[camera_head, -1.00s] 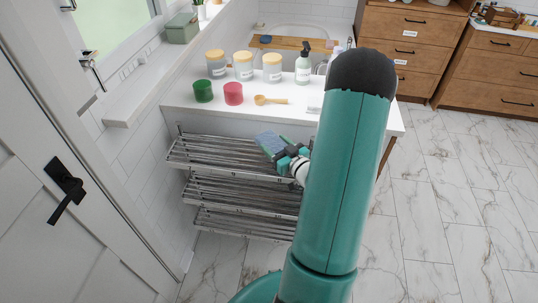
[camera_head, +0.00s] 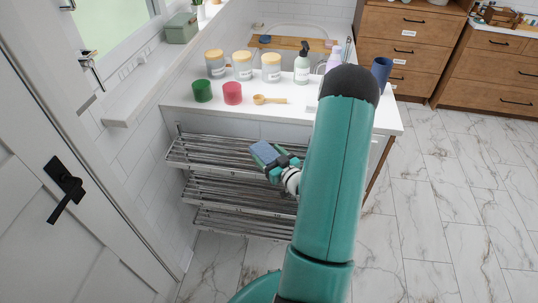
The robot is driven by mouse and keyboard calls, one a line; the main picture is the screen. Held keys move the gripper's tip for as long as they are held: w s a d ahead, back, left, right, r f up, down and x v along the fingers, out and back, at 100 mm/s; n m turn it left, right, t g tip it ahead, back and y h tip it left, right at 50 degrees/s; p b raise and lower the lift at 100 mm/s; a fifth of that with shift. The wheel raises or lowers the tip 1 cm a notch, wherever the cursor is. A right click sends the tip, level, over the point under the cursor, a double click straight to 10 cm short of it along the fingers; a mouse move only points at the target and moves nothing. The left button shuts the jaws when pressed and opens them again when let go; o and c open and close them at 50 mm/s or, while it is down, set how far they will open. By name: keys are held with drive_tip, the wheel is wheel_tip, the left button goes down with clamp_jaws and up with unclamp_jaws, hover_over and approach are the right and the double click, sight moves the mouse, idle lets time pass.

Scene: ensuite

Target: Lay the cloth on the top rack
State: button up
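The cloth (camera_head: 263,151) is a small blue folded piece at the tip of my gripper (camera_head: 268,159). My gripper is shut on it, with teal fingers at its sides. It holds the cloth over the right part of the top rack (camera_head: 205,151), a chrome rack of bars on the wall side below the white counter. I cannot tell whether the cloth touches the bars. My teal arm hides the right end of the racks.
Two more chrome racks (camera_head: 225,218) hang below the top one. The white counter (camera_head: 200,119) above holds a green candle (camera_head: 202,91), a red candle (camera_head: 232,93), lidded jars (camera_head: 242,66), a wooden spoon (camera_head: 268,100) and bottles. A door (camera_head: 60,230) stands at left.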

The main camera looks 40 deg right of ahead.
drive_tip(key=shift+o, duration=0.6)
